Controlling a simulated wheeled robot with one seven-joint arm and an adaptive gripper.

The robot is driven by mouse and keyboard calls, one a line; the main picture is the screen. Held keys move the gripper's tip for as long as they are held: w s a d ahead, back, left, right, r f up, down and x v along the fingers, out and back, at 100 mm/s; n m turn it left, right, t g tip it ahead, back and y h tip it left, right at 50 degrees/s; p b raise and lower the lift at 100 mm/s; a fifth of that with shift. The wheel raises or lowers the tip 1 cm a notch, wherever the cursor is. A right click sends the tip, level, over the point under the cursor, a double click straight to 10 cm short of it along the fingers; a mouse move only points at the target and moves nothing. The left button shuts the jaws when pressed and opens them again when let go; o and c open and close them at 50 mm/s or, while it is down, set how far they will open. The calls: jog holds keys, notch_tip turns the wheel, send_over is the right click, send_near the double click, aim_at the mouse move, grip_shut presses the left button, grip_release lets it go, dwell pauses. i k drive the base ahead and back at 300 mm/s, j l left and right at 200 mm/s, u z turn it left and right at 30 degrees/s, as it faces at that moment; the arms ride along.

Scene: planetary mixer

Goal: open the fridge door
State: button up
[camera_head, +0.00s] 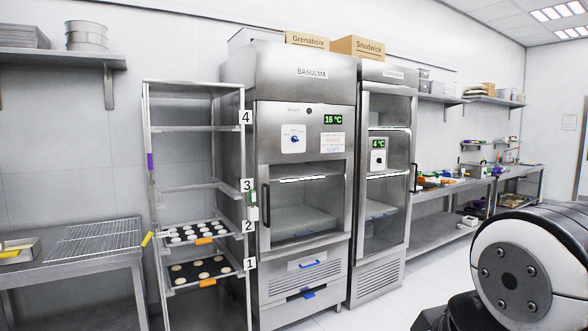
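A narrow steel cabinet with a glass front, the likely fridge (384,78), stands right of centre with a 4 °C display (379,144). Its glass door (382,225) looks shut, and shelves show through it. A dark vertical handle (413,178) is on its right edge. Beside it on the left is a wider steel cabinet (300,82) labelled BASULMA, with a 16 °C display (333,119) and a dark handle (266,205) on its left side. My gripper is not in view; only a rounded white and dark part of my own body shows at the lower right.
A rack (147,130) with numbered levels and trays of dough stands left of the cabinets. A steel table (75,265) with a wire grid is at far left. Floor (445,265) is clear in front of the benches.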

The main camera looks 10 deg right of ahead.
aim_at(369, 149)
jog(key=i+l+z, duration=0.45)
jog(key=i+z, duration=0.25)
jog(key=i, duration=0.2)
jog(key=i+z, duration=0.3)
jog(key=i, duration=2.4)
jog(key=i+u, duration=0.1)
jog(key=i, duration=0.25)
jog(key=i+l+u, duration=0.1)
jog(key=i, duration=0.3)
jog(key=i+u, duration=0.2)
jog(key=i, duration=0.45)
jog(key=i+l+u, duration=0.2)
jog(key=i, duration=0.5)
jog(key=j, duration=0.1)
